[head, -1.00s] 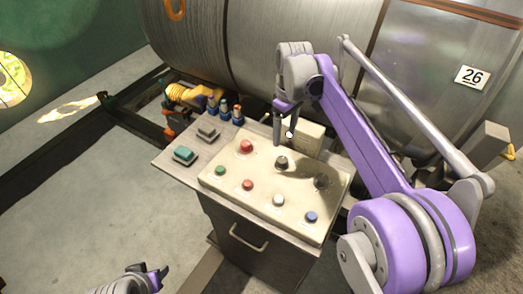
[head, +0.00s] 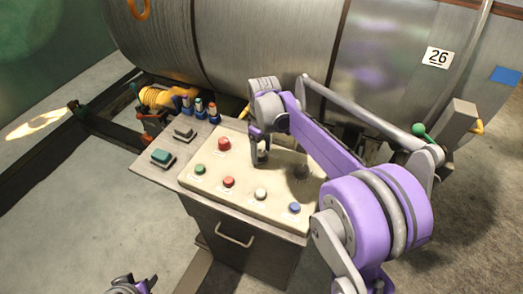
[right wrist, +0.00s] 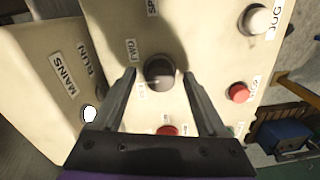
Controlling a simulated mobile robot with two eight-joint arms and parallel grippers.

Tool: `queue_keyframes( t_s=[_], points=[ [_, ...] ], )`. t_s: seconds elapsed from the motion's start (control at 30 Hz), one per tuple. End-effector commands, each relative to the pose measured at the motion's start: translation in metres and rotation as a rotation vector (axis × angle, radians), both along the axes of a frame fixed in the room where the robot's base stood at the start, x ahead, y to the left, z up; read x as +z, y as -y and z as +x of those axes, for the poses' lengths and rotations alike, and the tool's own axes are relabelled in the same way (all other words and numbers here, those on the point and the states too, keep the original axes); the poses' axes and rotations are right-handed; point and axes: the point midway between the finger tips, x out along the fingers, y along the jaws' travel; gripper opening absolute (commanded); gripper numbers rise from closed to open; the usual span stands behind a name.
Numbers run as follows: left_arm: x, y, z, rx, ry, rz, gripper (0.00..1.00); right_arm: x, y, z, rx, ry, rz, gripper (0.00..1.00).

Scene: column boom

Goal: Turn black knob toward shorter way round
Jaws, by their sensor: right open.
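A round black knob (head: 263,158) sits on the cream panel (head: 240,189) of the control desk, partly hidden by my right gripper in the head view. In the right wrist view the black knob (right wrist: 161,76) lies between the two fingertips, with a label reading FWD beside it. My right gripper (right wrist: 159,88) is open, with one finger on each side of the knob. I cannot tell whether the fingers touch it. A second dark knob (head: 301,171) is to the right on the panel. My left gripper (head: 136,286) is at the bottom edge, mostly cut off.
The panel also has a large red button (head: 224,144), a green button (head: 200,169), a smaller red one (head: 228,182), a white one (head: 260,194) and a blue one (head: 294,208). A large metal drum (head: 270,50) stands behind.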

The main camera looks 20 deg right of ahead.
Motion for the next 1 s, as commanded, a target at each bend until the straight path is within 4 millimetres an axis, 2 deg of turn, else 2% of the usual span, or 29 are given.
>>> queue_keyframes(
  t_s=[0.07, 0.5, 0.77, 1.0],
  points=[
    [0.0000, 0.0000, 0.0000, 0.000, 0.000, 0.000, 0.50, 0.0002, 0.0000, 0.0000, 0.000, 0.000, 0.000, 0.76],
    [0.0000, 0.0000, 0.0000, 0.000, 0.000, 0.000, 0.50, 0.0004, 0.0001, -0.0001, 0.000, 0.000, 0.000, 0.00],
    [-0.0001, 0.0000, 0.0000, 0.000, 0.000, 0.000, 0.50, 0.0004, 0.0001, -0.0002, -0.015, 0.000, 0.000, 0.00],
    [-0.0014, 0.0000, -0.0004, 0.000, -0.001, 0.000, 0.50, 0.0003, 0.0002, -0.0003, -0.118, 0.000, 0.000, 0.00]
  ],
)
